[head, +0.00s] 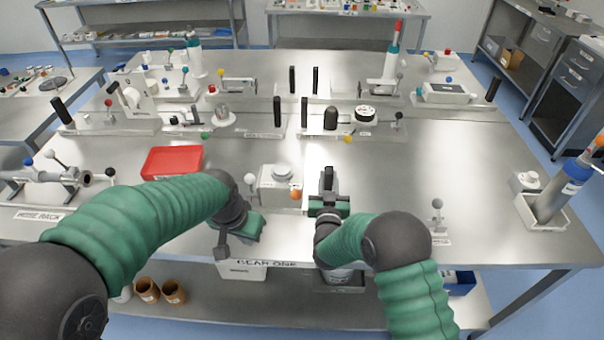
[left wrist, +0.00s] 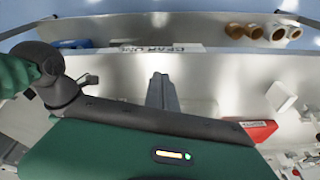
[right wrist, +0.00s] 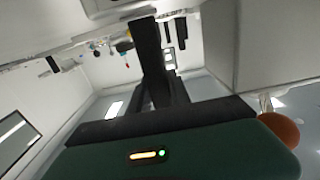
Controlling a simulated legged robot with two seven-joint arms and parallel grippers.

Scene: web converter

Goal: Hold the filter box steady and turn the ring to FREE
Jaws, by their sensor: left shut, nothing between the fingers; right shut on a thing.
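The filter box (head: 280,187) is a pale box near the front middle of the table, with a round ring (head: 283,173) on top. An orange ball (head: 296,194) sits at its front right corner and shows large in the right wrist view (right wrist: 280,131). The ring's markings are too small to read. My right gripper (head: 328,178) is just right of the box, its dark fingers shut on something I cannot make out. My left gripper (head: 222,246) is left of and in front of the box, apart from it. Its fingers (left wrist: 160,92) are shut and empty.
A red tray (head: 172,162) lies to the left. A blue-topped cylinder (head: 560,190) leans in a holder at far right. Fixtures with black handles line the back. The table right of centre is largely clear.

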